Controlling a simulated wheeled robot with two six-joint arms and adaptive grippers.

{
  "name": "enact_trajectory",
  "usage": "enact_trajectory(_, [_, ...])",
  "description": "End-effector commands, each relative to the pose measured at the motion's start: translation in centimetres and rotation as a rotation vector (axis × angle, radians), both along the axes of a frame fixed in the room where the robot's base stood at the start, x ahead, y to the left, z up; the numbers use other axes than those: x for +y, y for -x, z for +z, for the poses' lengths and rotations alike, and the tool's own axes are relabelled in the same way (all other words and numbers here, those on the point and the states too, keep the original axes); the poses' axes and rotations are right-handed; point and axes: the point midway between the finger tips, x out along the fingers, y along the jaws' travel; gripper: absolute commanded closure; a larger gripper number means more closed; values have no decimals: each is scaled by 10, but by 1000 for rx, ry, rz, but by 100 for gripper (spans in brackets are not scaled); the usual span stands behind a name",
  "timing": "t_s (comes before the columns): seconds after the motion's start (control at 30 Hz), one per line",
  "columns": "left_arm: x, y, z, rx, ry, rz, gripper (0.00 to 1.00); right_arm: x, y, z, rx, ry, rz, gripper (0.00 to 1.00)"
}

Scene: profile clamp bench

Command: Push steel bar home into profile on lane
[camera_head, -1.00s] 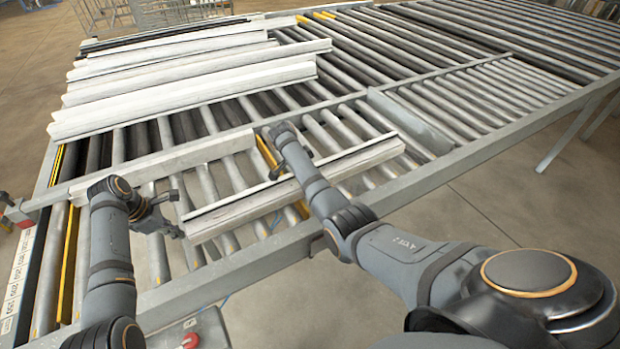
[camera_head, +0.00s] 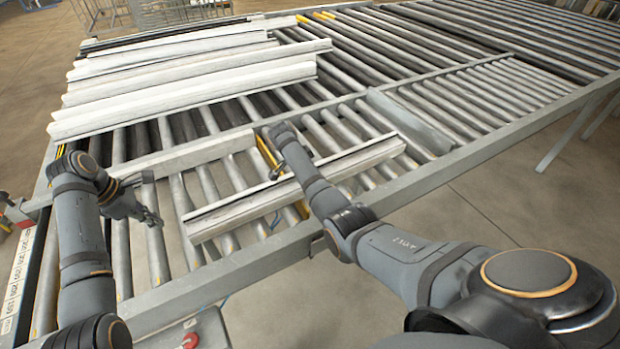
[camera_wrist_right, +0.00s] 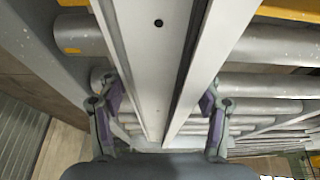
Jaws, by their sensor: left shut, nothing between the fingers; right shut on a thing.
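The pale profile (camera_head: 235,212) lies across the rollers of the near lane. No bar end clearly sticks out at the profile's left end in the head view. My right gripper (camera_wrist_right: 158,108) is shut around the profile, one finger on each side; my arm mostly hides it in the head view. My left gripper (camera_head: 150,208) is shut and empty, left of the profile's left end and apart from it.
Several white profiles (camera_head: 185,97) lie at the back left of the roller table. A pale rail (camera_head: 185,158) runs behind the lane. The table's front rail (camera_head: 270,250) borders it. A control box with a red button (camera_head: 190,341) stands at the front.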

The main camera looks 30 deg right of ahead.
Motion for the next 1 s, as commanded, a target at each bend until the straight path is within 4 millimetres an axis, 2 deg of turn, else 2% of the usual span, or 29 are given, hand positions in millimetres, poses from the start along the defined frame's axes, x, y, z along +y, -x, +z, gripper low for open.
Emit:
enact_trajectory(0.2, [4, 0, 17, -1, 1, -1, 100, 0, 0, 0, 0, -1, 0, 97])
enact_trajectory(0.43, [4, 0, 17, -1, 1, -1, 100, 0, 0, 0, 0, -1, 0, 97])
enact_trajectory(0.47, [4, 0, 17, -1, 0, -1, 100, 0, 0, 0, 0, -1, 0, 31])
enact_trajectory(0.5, [4, 0, 17, -1, 0, -1, 100, 0, 0, 0, 0, -1, 0, 25])
enact_trajectory(0.63, [4, 0, 17, -1, 0, -1, 100, 0, 0, 0, 0, -1, 0, 8])
enact_trajectory(1.0, [4, 0, 17, 0, 0, -1, 100, 1, 0, 3, -1, 0, 0, 8])
